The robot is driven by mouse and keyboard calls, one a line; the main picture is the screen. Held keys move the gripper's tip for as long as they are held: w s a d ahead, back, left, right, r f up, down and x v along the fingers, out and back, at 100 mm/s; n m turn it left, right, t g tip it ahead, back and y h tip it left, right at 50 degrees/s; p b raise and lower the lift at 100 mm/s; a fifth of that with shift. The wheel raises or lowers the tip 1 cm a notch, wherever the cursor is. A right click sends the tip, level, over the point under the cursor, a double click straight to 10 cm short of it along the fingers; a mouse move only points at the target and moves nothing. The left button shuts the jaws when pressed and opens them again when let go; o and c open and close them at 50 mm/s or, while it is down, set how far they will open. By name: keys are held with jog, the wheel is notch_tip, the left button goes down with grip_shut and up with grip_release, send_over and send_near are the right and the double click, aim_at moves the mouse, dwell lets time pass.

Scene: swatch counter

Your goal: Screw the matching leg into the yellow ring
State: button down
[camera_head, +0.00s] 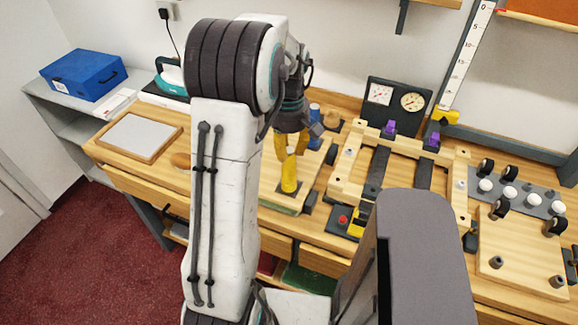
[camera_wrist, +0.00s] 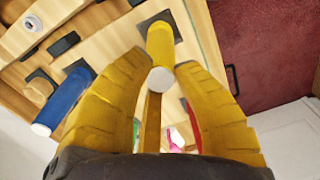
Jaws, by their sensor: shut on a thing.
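A yellow leg (camera_head: 289,178) stands upright on a dark square pad on a light wooden board (camera_head: 270,190). In the wrist view the same yellow leg (camera_wrist: 161,48) shows its pale end towards the camera. My gripper (camera_head: 291,147), with yellow fingers, is above the board and closed around the leg's upper part. In the wrist view its fingertips (camera_wrist: 160,68) lie on both sides of the leg. A blue leg (camera_wrist: 62,101) stands on another dark pad; it also shows behind my gripper in the head view (camera_head: 314,111). I cannot make out a separate yellow ring.
A wooden frame (camera_head: 340,187) with purple knobs (camera_head: 389,128) stands right of the board. A gauge panel (camera_head: 397,106) is behind it. A rack with white balls (camera_head: 509,194) is at the right. A white-topped tray (camera_head: 140,137) and blue box (camera_head: 84,75) are at left.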

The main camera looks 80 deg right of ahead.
jog(key=m, duration=0.7)
jog(key=shift+a+f, duration=0.1)
jog(key=m, duration=0.6)
jog(key=c, duration=1.3)
grip_release()
jog(key=shift+o, duration=0.2)
jog(key=n, duration=0.6)
jog(key=shift+n, duration=0.4)
jog(key=n, duration=0.4)
jog(key=shift+n, duration=2)
